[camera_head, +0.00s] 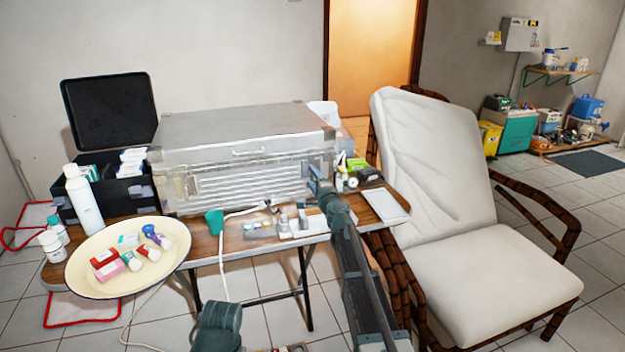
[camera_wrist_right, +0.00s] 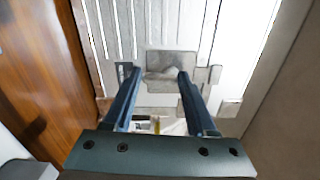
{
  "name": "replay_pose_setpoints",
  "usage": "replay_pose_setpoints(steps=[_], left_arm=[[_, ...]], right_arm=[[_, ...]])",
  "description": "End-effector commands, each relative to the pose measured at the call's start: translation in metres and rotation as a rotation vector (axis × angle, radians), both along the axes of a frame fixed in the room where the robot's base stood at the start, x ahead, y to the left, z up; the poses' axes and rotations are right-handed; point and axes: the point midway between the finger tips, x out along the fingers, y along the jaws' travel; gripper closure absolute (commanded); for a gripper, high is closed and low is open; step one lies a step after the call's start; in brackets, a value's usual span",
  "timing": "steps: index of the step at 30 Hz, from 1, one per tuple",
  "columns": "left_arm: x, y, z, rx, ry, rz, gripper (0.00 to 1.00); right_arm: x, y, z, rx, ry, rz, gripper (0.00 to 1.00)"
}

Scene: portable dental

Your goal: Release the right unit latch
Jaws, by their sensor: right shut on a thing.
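The dental unit is a large silver metal case (camera_head: 240,127) with a ribbed front, standing on the wooden table. My right gripper (camera_head: 319,180) reaches to the right end of the case's front. In the right wrist view, the right gripper (camera_wrist_right: 157,78) has its two dark fingers on either side of the grey metal right unit latch (camera_wrist_right: 172,62), shut on it. The fingers cover part of the latch, so its exact position is hard to tell. In the head view the latch is mostly hidden by the gripper.
A cream tray (camera_head: 85,275) with small boxes and bottles sits at the table's left. A white bottle (camera_head: 84,205) and an open black case (camera_head: 108,108) stand behind it. Small items lie before the unit. A white reclining chair (camera_head: 480,255) stands close on the right.

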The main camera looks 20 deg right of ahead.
Motion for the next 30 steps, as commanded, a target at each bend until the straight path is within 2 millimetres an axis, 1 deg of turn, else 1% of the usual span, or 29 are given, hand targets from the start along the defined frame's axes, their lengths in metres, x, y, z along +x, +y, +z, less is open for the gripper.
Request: replay_pose_setpoints(steps=[9,23,24,28,30], left_arm=[[0.0000,0.0000,-0.0009,0.000,0.000,0.000,0.12],[0.0000,0.0000,-0.0009,0.000,0.000,0.000,0.12],[0.0000,0.0000,-0.0009,0.000,0.000,0.000,0.12],[0.0000,0.0000,-0.0009,0.000,0.000,0.000,0.12],[0.0000,0.0000,-0.0008,0.000,0.000,0.000,0.12]], right_arm=[[-0.0007,-0.0002,-0.0008,-0.080,-0.003,0.002,0.98],[-0.0008,-0.0003,-0.0009,-0.092,-0.003,0.003,0.98],[-0.0009,-0.0002,-0.0009,-0.092,-0.003,0.003,0.37],[-0.0007,-0.0005,-0.0009,-0.091,-0.003,0.002,0.14],[-0.0005,-0.0007,-0.0008,-0.090,-0.003,0.002,0.12]])
